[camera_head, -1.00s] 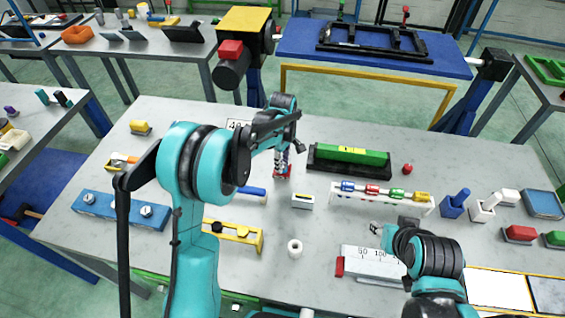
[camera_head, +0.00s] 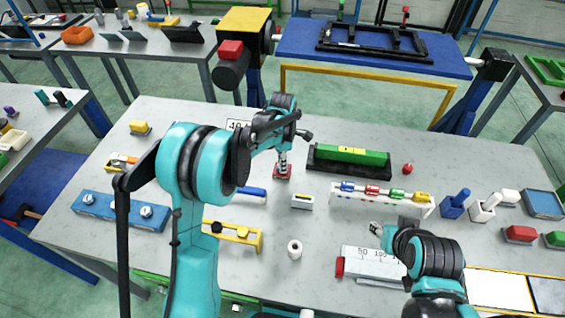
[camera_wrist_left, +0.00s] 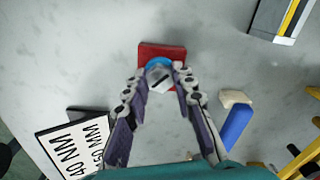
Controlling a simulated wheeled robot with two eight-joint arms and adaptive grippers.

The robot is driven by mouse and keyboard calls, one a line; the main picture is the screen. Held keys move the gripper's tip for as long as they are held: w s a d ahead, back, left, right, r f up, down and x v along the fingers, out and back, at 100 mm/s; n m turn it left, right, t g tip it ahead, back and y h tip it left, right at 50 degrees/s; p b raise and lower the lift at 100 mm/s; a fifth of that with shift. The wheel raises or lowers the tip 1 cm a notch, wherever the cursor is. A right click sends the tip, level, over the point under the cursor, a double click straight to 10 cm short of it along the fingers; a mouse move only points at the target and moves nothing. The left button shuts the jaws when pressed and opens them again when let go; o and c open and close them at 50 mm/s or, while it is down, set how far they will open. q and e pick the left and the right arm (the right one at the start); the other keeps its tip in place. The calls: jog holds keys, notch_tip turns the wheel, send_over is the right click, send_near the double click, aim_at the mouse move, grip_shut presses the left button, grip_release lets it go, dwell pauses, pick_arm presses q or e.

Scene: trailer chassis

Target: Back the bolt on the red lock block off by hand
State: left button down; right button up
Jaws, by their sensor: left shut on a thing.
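My left gripper (camera_head: 283,162) points down over the block. In the left wrist view its two fingertips (camera_wrist_left: 159,74) are shut on the bolt head from both sides. The bolt's shank is hidden. My right gripper (camera_head: 377,229) is low over the table at right, too small to tell whether it is open.
A sign with "NM" figures (camera_wrist_left: 75,145) stands close to the block. A blue-handled tool (camera_head: 252,191) and a small white box with a yellow stripe (camera_head: 302,202) lie nearby. The green-topped black block (camera_head: 350,160) and a rack of coloured pieces (camera_head: 381,198) stand to the right.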

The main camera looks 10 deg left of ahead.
pick_arm(q)
jog(key=shift+s+f, duration=0.1)
dwell(0.5)
jog(key=c, duration=1.2)
grip_release()
jog(key=shift+a, duration=0.1)
notch_tip(320, 180, up, 12)
jog(key=shift+r, duration=0.1)
